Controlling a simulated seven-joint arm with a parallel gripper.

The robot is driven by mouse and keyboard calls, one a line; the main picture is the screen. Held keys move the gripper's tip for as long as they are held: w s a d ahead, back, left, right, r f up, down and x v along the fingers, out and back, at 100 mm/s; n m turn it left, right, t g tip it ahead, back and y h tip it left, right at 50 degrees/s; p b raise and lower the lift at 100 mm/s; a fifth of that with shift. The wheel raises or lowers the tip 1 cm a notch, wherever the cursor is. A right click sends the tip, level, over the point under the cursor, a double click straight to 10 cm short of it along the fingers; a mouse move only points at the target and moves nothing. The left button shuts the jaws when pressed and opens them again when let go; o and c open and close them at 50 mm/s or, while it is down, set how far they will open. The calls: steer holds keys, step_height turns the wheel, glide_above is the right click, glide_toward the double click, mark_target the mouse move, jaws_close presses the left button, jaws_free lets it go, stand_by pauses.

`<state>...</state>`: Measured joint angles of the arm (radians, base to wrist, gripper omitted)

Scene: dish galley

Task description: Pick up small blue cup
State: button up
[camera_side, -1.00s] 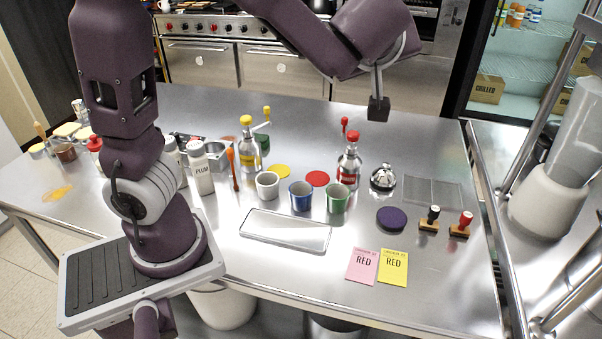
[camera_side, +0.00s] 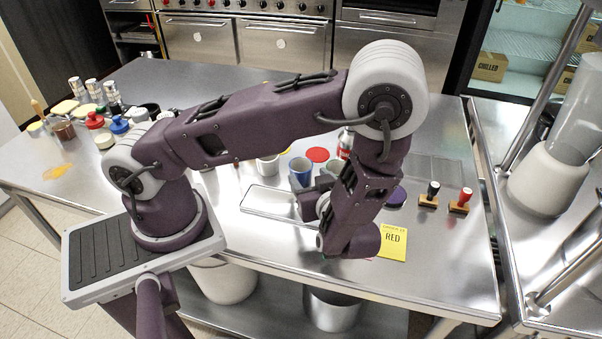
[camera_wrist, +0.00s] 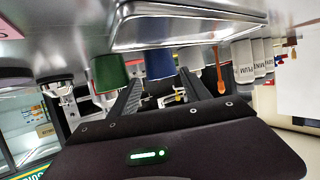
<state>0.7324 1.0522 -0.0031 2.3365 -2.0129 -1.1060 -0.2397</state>
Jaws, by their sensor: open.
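The small blue cup (camera_side: 299,173) stands on the steel table between a white cup and a green cup, partly covered by my arm in the side view. In the wrist view, which is upside down, the blue cup (camera_wrist: 160,63) shows straight ahead, lined up with the gap between my fingers. My gripper (camera_wrist: 160,78) is open, low and near level, facing the cup from its front side. Whether the fingertips reach past the cup's wall cannot be told. In the side view my gripper is mostly hidden by my wrist.
The green cup (camera_wrist: 109,73) is close beside the blue cup, near one finger. The white cup (camera_side: 267,167) stands on the other side. A shallow metal tray (camera_side: 262,202) lies in front of the cups. A yellow card (camera_side: 394,243) and two stamps (camera_side: 429,195) are to the right.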

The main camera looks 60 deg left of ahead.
mark_target(301, 168)
steer(key=x, duration=0.6)
steer(key=shift+a+f, duration=0.1)
steer(key=shift+a, duration=0.25)
steer(key=c, duration=1)
